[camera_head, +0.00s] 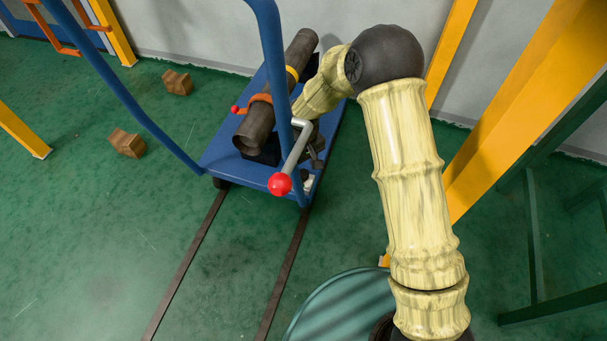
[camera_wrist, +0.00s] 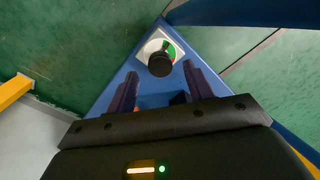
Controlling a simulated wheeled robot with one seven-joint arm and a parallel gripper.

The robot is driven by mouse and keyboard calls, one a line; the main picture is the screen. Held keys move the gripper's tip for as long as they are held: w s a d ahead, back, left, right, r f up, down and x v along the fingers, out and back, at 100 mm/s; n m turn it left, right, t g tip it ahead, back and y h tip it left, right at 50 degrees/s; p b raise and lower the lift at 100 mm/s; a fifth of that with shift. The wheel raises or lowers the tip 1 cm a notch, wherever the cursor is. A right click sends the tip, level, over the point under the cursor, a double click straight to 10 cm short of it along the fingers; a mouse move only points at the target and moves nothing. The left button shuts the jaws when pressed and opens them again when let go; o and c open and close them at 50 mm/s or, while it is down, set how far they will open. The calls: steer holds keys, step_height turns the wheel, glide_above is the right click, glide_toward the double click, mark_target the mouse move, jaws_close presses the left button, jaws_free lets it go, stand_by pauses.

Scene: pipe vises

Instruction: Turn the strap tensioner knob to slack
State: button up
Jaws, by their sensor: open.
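The black round knob (camera_wrist: 160,63) stands on a white dial plate (camera_wrist: 150,46) with green and red areas, at a corner of the blue cart deck in the wrist view. I cannot tell which way the knob points. In the head view only a bit of the pale plate (camera_head: 309,184) shows, behind the cart's blue post. My gripper (camera_wrist: 160,70) is open and empty, its two dark fingers pointing toward the knob, which shows between and slightly beyond the tips. In the head view my gripper (camera_head: 317,150) is partly hidden by the post and lever.
The blue cart (camera_head: 222,155) carries a dark pipe (camera_head: 255,125) with an orange clamp (camera_head: 262,99) and a yellow band. A grey lever with a red ball (camera_head: 280,184) and a blue push handle (camera_head: 272,50) rise close to my gripper. Yellow posts stand at right; brown blocks lie left.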

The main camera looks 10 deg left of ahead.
step_height(320, 180, down, 3)
steer(key=shift+r+b, duration=0.2)
steer(key=shift+b, duration=0.2)
steer(key=c, duration=1)
steer(key=shift+o, duration=0.2)
steer(key=shift+r+n+p, duration=0.2)
steer(key=shift+n+p, duration=0.1)
steer(key=shift+p, duration=0.4)
